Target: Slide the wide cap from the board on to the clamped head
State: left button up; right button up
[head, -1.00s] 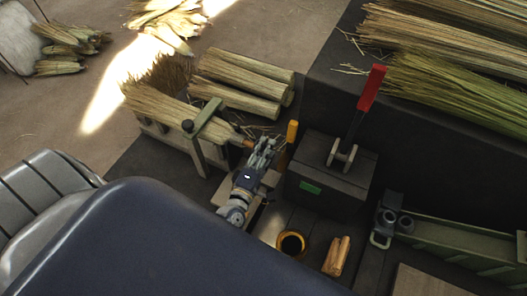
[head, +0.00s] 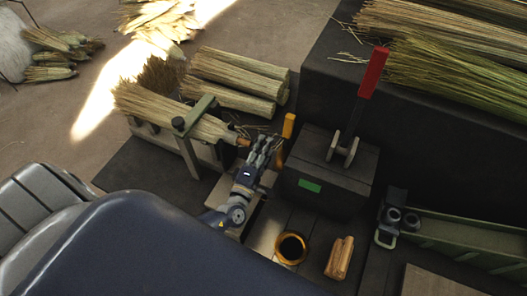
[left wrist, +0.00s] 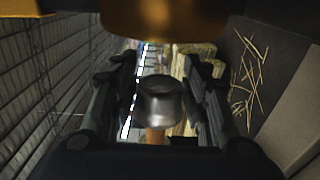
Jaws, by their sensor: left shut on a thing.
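The broom head (head: 170,108), a bundle of straw, lies in the green clamp (head: 192,120), its brown stub (head: 244,142) pointing right. My left gripper (head: 264,146) is just right of that stub, above the pale board (head: 228,188). In the left wrist view its fingers (left wrist: 160,95) are shut on a grey metal cap (left wrist: 160,104). An orange-brown stub (left wrist: 155,135) shows just below the cap in that view. I cannot tell whether the cap touches or surrounds it. The cap is hidden by the fingers in the head view. My right gripper is not in view.
A yellow upright piece (head: 288,126) stands close right of the fingers, beside the dark box (head: 322,180) with a red lever (head: 373,73). A yellow ring (head: 290,247) and a small wooden bundle (head: 339,258) lie in front. Straw bundles (head: 238,80) lie behind.

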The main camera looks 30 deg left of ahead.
aim_at(241, 141)
pick_arm(q)
jog(key=shift+a, duration=0.35)
jog(key=shift+s+a, duration=0.1)
jog(key=shift+a, duration=0.9)
jog(key=shift+s+a, duration=0.1)
jog(key=shift+a, duration=1.15)
jog(key=shift+a+b, duration=0.4)
jog(key=shift+a, duration=0.85)
jog(key=o, duration=0.8)
jog(key=shift+o, duration=0.2)
